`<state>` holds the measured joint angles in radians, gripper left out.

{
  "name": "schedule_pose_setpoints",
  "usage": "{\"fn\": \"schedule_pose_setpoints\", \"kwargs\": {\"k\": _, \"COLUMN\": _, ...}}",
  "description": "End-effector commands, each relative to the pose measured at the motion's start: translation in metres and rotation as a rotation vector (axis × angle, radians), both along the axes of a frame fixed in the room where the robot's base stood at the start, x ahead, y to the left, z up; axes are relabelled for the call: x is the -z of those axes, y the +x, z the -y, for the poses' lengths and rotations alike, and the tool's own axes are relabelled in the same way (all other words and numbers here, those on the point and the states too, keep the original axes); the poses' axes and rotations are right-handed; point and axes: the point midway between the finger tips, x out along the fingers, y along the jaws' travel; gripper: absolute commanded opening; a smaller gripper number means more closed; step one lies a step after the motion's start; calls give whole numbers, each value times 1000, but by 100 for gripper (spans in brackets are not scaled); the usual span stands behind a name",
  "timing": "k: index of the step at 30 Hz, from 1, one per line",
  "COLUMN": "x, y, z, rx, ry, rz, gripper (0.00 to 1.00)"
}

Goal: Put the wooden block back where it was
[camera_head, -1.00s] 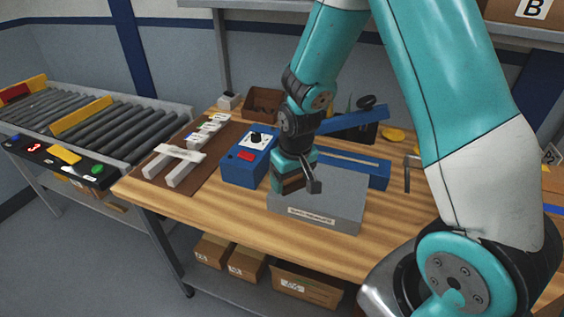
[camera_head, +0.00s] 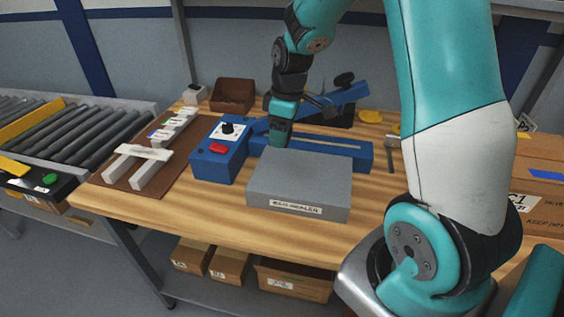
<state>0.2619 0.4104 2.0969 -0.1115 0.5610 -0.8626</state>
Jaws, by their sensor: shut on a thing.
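My gripper (camera_head: 279,142) points down just behind the grey box, over the front left part of the blue sealer (camera_head: 325,147). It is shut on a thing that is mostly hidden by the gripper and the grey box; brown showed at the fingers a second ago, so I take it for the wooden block. The block itself cannot be made out now. The grey box (camera_head: 300,180) with a white label stands on the wooden table (camera_head: 190,222). The sealer's hinged blue arm (camera_head: 340,98) is raised, with a black knob on top.
A blue control box (camera_head: 212,165) with a dial and red button stands left of my gripper. A brown board (camera_head: 120,180) with pale rails lies further left, and a brown bin (camera_head: 232,95) is behind. The table's front strip is clear. A roller conveyor (camera_head: 75,140) is at left.

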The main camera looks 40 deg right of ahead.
Motion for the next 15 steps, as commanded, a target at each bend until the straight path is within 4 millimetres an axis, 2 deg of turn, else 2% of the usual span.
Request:
{"fn": "schedule_pose_setpoints", "kwargs": {"k": 1, "x": 15, "y": -1, "z": 0, "rx": 1, "ry": 2, "rz": -8, "gripper": 52}}
{"fn": "schedule_pose_setpoints", "kwargs": {"k": 3, "x": 32, "y": -1, "z": 0, "rx": 2, "ry": 2, "rz": -6, "gripper": 52}}
{"fn": "schedule_pose_setpoints", "kwargs": {"k": 6, "x": 50, "y": -1, "z": 0, "rx": 2, "ry": 1, "rz": -4, "gripper": 52}}
{"fn": "schedule_pose_setpoints", "kwargs": {"k": 11, "x": 64, "y": 0, "z": 0, "rx": 2, "ry": 0, "rz": 0, "gripper": 52}}
{"fn": "schedule_pose_setpoints", "kwargs": {"k": 15, "x": 83, "y": -1, "z": 0, "rx": 2, "ry": 1, "rz": -4, "gripper": 52}}
